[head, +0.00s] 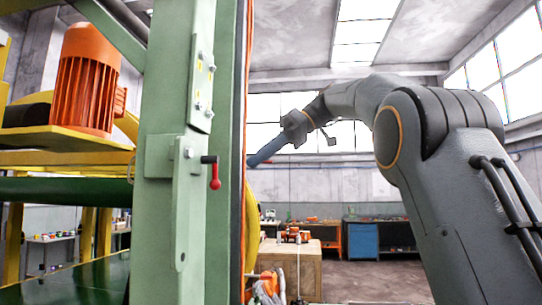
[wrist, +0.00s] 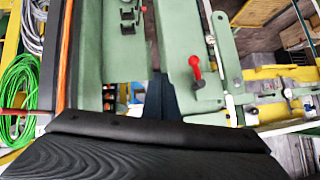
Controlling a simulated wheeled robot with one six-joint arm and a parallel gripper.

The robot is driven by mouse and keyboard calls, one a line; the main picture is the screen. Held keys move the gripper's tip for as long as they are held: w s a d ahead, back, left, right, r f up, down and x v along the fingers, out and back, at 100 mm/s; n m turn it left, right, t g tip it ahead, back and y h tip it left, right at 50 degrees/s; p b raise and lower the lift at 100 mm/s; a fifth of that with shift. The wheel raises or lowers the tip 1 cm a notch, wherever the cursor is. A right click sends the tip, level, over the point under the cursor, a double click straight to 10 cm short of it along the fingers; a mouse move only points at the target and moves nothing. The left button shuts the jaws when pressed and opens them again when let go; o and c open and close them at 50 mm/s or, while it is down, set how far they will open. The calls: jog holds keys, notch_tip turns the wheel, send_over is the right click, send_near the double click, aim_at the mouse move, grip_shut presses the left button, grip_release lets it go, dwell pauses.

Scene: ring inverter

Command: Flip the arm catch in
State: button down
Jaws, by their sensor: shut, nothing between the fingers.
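The catch has a red-tipped handle (head: 215,178) on a short black pin, sticking out of the green post's side at mid-height in the head view. The handle hangs down. Beside it a flat green arm (head: 181,215) hangs straight down from a bolt. In the wrist view the red handle (wrist: 195,68) stands right of centre, with a green bar (wrist: 228,62) to its right. My gripper (head: 254,161) is to the right of the post, its tip partly hidden by the post's edge. In the wrist view its dark fingers (wrist: 160,100) are together and empty, apart from the red handle.
An orange motor (head: 90,80) sits on a yellow frame at left. Workbenches (head: 375,238) stand far back, with open floor before them.

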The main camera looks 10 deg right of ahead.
jog(key=d, duration=0.1)
jog(key=d+r, duration=0.1)
jog(key=d, duration=0.1)
jog(key=shift+w+d+r, duration=0.15)
jog(key=shift+w+r, duration=0.05)
jog(key=shift+w, duration=0.2)
